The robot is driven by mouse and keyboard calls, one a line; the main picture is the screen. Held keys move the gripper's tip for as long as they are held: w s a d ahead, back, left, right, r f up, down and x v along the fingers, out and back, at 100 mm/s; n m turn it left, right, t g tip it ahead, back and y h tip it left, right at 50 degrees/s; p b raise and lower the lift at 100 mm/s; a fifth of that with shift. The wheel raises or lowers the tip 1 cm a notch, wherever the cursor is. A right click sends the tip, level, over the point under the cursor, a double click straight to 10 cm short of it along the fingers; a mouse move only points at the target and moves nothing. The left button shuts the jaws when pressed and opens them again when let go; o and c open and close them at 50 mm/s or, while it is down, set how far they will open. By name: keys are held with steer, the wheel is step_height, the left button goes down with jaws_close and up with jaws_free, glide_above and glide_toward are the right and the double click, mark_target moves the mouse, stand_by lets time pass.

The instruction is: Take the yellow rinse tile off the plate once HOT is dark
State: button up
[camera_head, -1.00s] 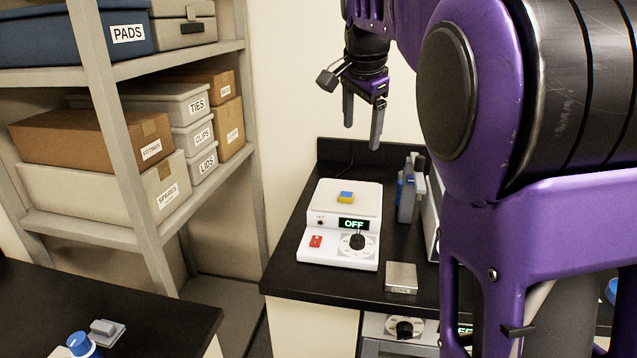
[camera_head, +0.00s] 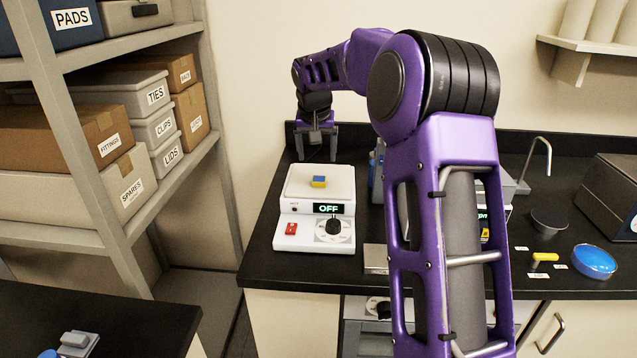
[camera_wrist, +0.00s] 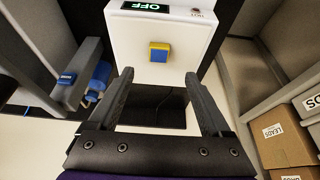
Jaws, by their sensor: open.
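The yellow rinse tile (camera_head: 318,184) lies on the white top of the hot plate (camera_head: 337,191), with a blue patch on its upper face. The plate's display (camera_head: 327,208) reads OFF, and the small HOT lamp (camera_head: 294,209) looks dark. My gripper (camera_head: 316,152) points down, open and empty, behind and above the plate. In the wrist view the tile is ahead of my spread fingertips (camera_wrist: 158,78), apart from them.
A red switch (camera_head: 291,229) and a black knob (camera_head: 333,224) are on the plate's front. A grey metal block (camera_head: 376,258) lies at front right. A blue-and-grey holder (camera_head: 377,170) stands right of the plate. Shelves with boxes (camera_head: 107,143) are at left.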

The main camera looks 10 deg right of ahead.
mark_target(319, 180)
steer(key=x, duration=0.9)
steer(key=shift+w+d+f, duration=0.15)
steer(key=shift+w+f, duration=0.1)
steer(key=shift+f, duration=0.1)
jaws_close()
